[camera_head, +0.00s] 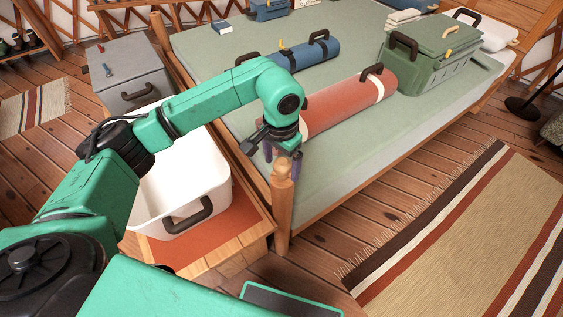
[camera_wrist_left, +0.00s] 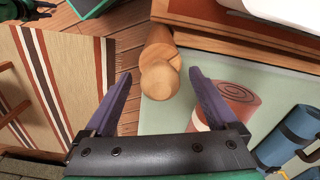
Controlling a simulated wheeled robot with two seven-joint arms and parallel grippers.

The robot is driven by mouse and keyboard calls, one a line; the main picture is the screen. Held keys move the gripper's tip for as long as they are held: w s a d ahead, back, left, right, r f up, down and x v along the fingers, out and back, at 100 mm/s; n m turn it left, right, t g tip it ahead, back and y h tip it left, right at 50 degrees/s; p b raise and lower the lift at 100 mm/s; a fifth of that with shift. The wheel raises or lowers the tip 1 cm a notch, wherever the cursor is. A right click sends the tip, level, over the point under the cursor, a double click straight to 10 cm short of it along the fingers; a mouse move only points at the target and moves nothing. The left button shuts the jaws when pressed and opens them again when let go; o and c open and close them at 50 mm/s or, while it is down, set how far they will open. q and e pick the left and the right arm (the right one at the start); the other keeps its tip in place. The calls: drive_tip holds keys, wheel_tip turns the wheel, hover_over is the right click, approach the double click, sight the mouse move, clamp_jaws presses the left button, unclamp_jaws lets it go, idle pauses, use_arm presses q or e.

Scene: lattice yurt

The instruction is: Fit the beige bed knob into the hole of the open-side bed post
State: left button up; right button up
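The open-side bed post (camera_head: 284,215) stands upright at the near corner of the bed. The beige bed knob (camera_head: 282,170) is at its top, in line with it; I cannot tell how deep it sits in the hole, which is hidden. In the left wrist view the knob (camera_wrist_left: 159,80) shows as a rounded wooden end, with the post (camera_wrist_left: 157,42) beyond it. My left gripper (camera_head: 282,155) is just above the knob. In the left wrist view its purple fingers (camera_wrist_left: 160,75) are apart, one on each side of the knob, with gaps showing.
The bed's green mattress (camera_head: 345,180) carries a red roll (camera_head: 335,107), a blue roll (camera_head: 300,57) and a green crate (camera_head: 432,60). A white tub (camera_head: 180,190) stands left of the post, with a grey box (camera_head: 130,62) behind. A striped rug (camera_head: 480,230) lies right.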

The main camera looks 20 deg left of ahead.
use_arm(q)
wheel_tip(320, 180, up, 15)
drive_tip(key=shift+f, duration=0.2)
drive_tip(key=shift+s, duration=0.1)
idle(0.5)
